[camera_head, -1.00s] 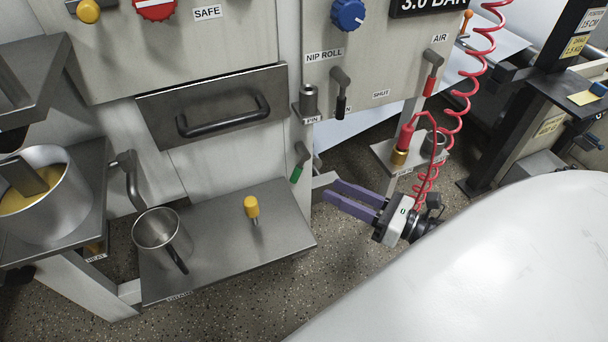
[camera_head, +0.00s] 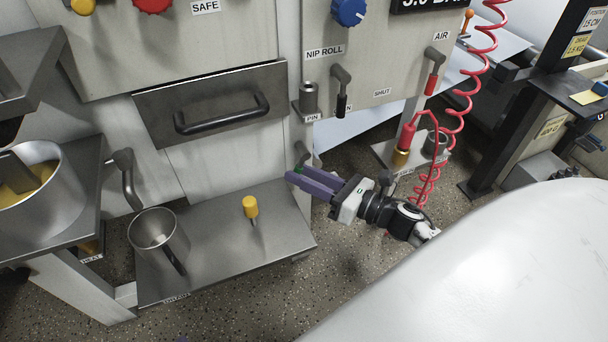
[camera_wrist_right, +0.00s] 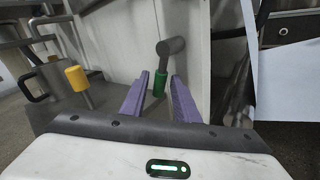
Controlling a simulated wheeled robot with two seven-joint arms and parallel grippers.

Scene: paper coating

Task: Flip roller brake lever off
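A lever with a dark grey pivot and a green handle sits low on the machine's side; its handle (camera_wrist_right: 159,84) hangs down in the right wrist view. In the head view the green handle (camera_head: 301,163) is mostly hidden behind my right gripper. I see no label naming it as the roller brake. My right gripper (camera_head: 298,175) has two purple fingers, apart and empty. In the right wrist view the fingers (camera_wrist_right: 160,79) point at the lever, with the green handle showing between their tips. I cannot tell any contact. My left gripper is not in view.
A yellow-knobbed lever (camera_head: 250,207) and a metal cup (camera_head: 158,232) stand on the steel shelf (camera_head: 215,265) to the left. A black-handled lever (camera_head: 341,103) and a pin (camera_head: 309,97) are above. A red coiled hose (camera_head: 462,100) hangs at right.

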